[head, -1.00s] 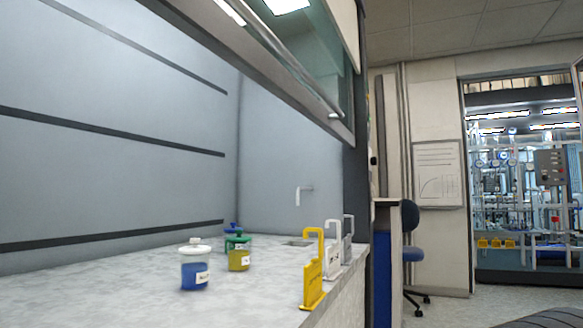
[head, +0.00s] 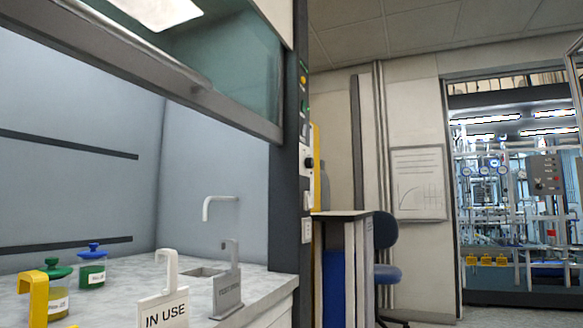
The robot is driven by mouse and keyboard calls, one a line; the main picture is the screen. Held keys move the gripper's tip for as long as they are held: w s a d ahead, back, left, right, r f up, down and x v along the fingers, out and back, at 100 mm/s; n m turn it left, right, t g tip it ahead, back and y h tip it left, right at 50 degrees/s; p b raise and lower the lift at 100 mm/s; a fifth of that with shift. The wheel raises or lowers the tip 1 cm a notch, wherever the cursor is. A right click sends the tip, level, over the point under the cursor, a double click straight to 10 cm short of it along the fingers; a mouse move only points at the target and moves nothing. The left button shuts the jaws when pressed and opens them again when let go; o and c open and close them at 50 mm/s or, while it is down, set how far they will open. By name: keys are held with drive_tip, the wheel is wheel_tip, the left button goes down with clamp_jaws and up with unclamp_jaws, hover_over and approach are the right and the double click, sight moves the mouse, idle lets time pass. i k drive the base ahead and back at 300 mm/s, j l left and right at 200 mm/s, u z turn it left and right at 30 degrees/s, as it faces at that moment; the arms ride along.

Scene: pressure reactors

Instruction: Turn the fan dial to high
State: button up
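A small black round dial (head: 309,163) sits on a white panel on the fume hood's dark front post (head: 304,120). It is seen at a steep angle and too small to read its setting. Coloured round buttons (head: 303,78) are above it, and a white switch or socket plate (head: 307,230) is below it. I cannot tell any label on the dial. My gripper is not in view.
The hood's sash (head: 225,70) is raised above the worktop (head: 120,285). A bench (head: 340,214) and blue chair (head: 385,255) are beyond the post.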

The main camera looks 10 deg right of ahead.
sight(309, 163)
drive_tip(key=i+l+z, duration=0.1)
drive_tip(key=i+z, duration=0.15)
drive_tip(key=i, duration=1)
